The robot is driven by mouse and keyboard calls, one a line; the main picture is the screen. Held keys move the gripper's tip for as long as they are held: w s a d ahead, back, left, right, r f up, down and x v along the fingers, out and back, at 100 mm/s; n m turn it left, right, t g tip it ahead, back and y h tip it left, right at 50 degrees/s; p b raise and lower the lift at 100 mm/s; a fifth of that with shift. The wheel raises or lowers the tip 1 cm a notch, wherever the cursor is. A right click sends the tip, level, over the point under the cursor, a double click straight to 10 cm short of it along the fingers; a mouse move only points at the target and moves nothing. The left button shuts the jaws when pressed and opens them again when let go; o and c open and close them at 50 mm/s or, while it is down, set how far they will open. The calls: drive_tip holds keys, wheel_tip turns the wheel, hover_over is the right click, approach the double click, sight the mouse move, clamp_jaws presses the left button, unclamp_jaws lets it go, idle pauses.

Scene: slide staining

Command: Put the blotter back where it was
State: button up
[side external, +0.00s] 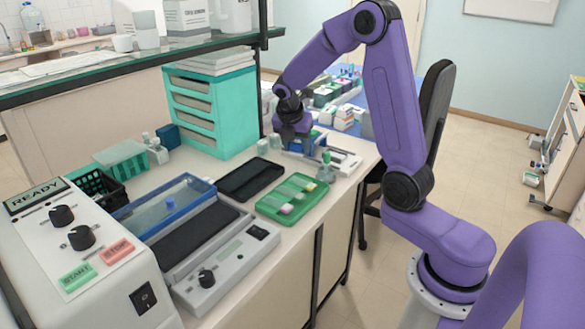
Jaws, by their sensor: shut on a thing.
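My gripper (294,133) is at the back right of the bench, pointing down. It is shut on a small blue thing (317,137), which looks like the blotter. The gripper hides much of it. It is over or at the left part of a pale flat holder (342,159) near the bench's right end. I cannot tell whether it touches that holder.
A green tray (272,212) with slides and a black tray (250,179) lie in front of the gripper. A small greenish bottle (326,168) stands close to the holder. Teal drawers (234,112) rise to the left.

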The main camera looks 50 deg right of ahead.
drive_tip(key=s+d+m+g, duration=0.1)
drive_tip(key=s+d+m, duration=0.2)
drive_tip(key=d, duration=0.1)
hover_over(294, 166)
drive_tip(key=a, duration=0.2)
drive_tip(key=f, duration=0.9)
drive_tip(key=shift+s+d+f, duration=0.1)
drive_tip(key=shift+s+d, duration=0.1)
drive_tip(key=shift+d, duration=0.05)
drive_tip(key=shift+w+d+f, duration=0.1)
drive_tip(key=shift+w+f, duration=0.1)
drive_tip(key=shift+f, duration=1.7)
drive_tip(key=shift+f, duration=0.15)
drive_tip(key=o, duration=1)
